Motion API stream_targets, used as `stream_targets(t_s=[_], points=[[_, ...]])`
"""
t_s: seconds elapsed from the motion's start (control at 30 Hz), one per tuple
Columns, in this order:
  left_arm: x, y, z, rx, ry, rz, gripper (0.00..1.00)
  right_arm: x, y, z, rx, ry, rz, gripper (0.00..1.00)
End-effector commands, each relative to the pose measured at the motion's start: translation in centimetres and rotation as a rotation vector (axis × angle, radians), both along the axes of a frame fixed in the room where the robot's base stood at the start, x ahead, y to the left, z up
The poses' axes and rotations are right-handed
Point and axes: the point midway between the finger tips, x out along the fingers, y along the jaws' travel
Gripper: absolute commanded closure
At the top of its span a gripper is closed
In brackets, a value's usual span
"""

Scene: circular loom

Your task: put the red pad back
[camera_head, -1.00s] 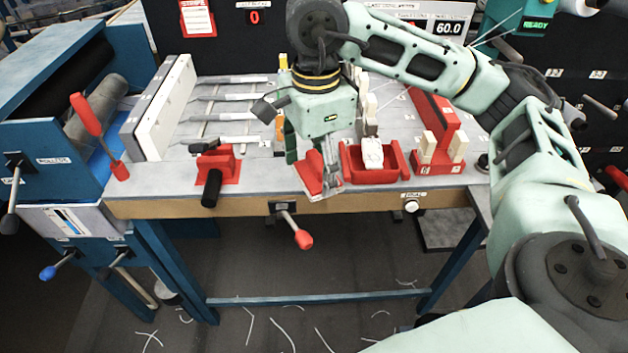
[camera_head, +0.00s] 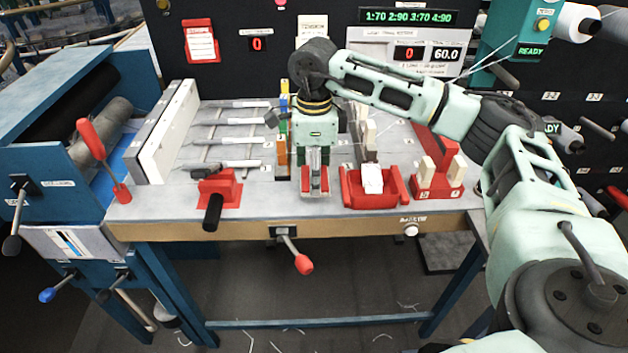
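My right gripper (camera_head: 315,180) points down at the front edge of the loom table, left of the red tray. A red piece, seemingly the red pad (camera_head: 307,184), shows in two narrow red patches on either side of the pale fingers. The fingers hide its middle. It is at or just above the tabletop; I cannot tell whether the fingers are closed on it. My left gripper is not in view.
A red tray (camera_head: 375,201) holding a white block (camera_head: 372,178) stands right of the gripper. Further right is a red holder (camera_head: 437,191) with pale blocks. A red clamp with a black handle (camera_head: 213,210) stands left. The grey tabletop (camera_head: 265,205) between is clear.

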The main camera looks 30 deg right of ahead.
Motion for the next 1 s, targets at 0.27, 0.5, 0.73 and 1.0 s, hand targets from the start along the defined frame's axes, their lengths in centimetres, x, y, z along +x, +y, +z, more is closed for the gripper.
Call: stream_targets(t_s=[0.27,0.5,0.73,1.0], points=[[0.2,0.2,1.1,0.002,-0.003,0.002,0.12,0.1,-0.1,-3.2,0.0,0.001,0.0,0.59],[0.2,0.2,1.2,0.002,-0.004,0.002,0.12,0.1,-0.1,-4.2,0.0,-0.001,0.0,0.59],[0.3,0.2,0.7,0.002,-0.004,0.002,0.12,0.1,-0.1,-4.6,0.001,-0.001,0.0,0.59],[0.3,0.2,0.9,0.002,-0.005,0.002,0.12,0.1,0.0,-4.4,0.0,0.0,0.0,0.16]])
